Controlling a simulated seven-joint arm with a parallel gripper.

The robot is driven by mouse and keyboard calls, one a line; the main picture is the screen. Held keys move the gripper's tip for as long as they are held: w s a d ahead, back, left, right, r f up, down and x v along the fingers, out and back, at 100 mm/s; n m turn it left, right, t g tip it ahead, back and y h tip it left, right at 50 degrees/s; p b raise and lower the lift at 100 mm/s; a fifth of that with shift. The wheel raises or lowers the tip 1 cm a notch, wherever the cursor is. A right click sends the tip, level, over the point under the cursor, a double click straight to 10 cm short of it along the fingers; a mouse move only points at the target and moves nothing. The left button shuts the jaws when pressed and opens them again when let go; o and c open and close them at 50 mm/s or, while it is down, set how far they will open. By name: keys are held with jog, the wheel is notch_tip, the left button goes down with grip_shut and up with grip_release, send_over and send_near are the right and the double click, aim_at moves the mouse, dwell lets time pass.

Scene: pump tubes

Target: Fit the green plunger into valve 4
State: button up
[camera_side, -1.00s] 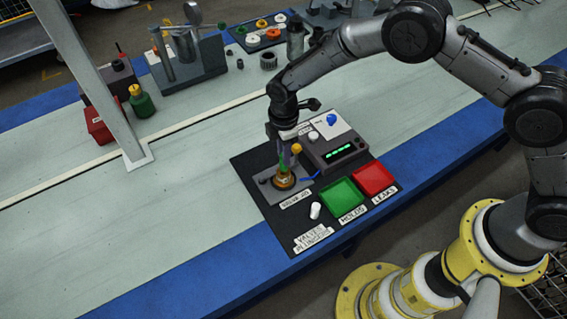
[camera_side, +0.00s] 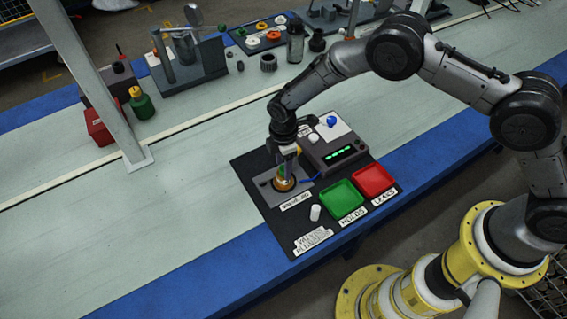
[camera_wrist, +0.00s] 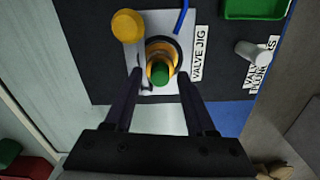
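The green plunger (camera_wrist: 160,73) stands in the top of a brass-orange valve (camera_wrist: 160,50) on the light plate of the valve jig (camera_wrist: 142,117). In the side view the valve (camera_side: 284,184) sits in the jig, with the plunger's green (camera_side: 281,171) partly hidden by my gripper. My gripper (camera_wrist: 160,74) points down over the valve. Its two dark fingers are spread, one on each side of the plunger, with gaps showing between. No number shows on the valve, and I cannot tell how deep the plunger sits.
A yellow knob (camera_wrist: 128,26) stands close beside the valve. A grey box with a green display (camera_side: 334,152) is just right of it. Green (camera_side: 342,200) and red (camera_side: 373,180) trays and a white cylinder (camera_side: 315,212) lie toward the front.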

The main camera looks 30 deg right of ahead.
notch_tip(320, 180, up, 12)
jog(key=shift+r, duration=0.2)
dwell(0.6)
jog(key=s+d+r+m+t, duration=0.1)
jog(key=s+d+r+m, duration=0.2)
jog(key=d+r, duration=0.3)
jog(key=s+d+r+m+t, duration=0.1)
jog(key=s+d+r+m, duration=0.2)
jog(key=r, duration=0.5)
jog(key=s+d+r+m+t, duration=0.1)
jog(key=s+d+r+m, duration=0.1)
jog(key=s+d+r, duration=0.45)
jog(key=s+d+r+m+t, duration=0.1)
jog(key=s+d+r+m, duration=0.1)
jog(key=s, duration=0.6)
jog(key=s+d+r+m+t, duration=0.1)
jog(key=s+d+m, duration=0.3)
jog(key=s, duration=0.5)
jog(key=shift+s+d+r+m+t, duration=0.3)
jog(key=shift+r+m, duration=0.1)
jog(key=shift+m, duration=0.8)
